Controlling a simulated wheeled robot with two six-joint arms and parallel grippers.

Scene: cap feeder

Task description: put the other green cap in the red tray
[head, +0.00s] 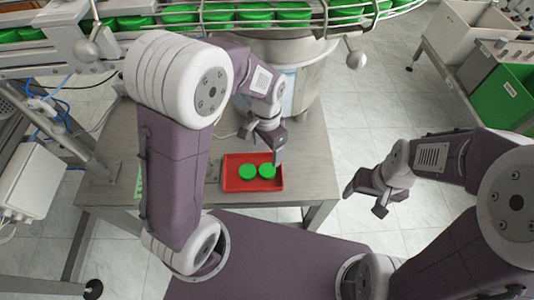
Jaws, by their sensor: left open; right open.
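The red tray (232,184) lies on the grey table near its front edge. Two green caps lie inside it side by side, a left one (247,172) and a right one (267,171). My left gripper (264,147) is open over the back right part of the tray, close to the right cap. One of its fingers is near that cap; I cannot tell whether they touch. Nothing shows between its fingers. My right gripper (364,201) is open and empty, out over the floor to the right of the table.
A feeder rail with wire guards runs along the top, holding several green caps (255,13). A metal drum (300,80) stands behind the tray. A green bin (503,105) and a white bin (462,40) are at far right. Bare table (310,165) lies right of the tray.

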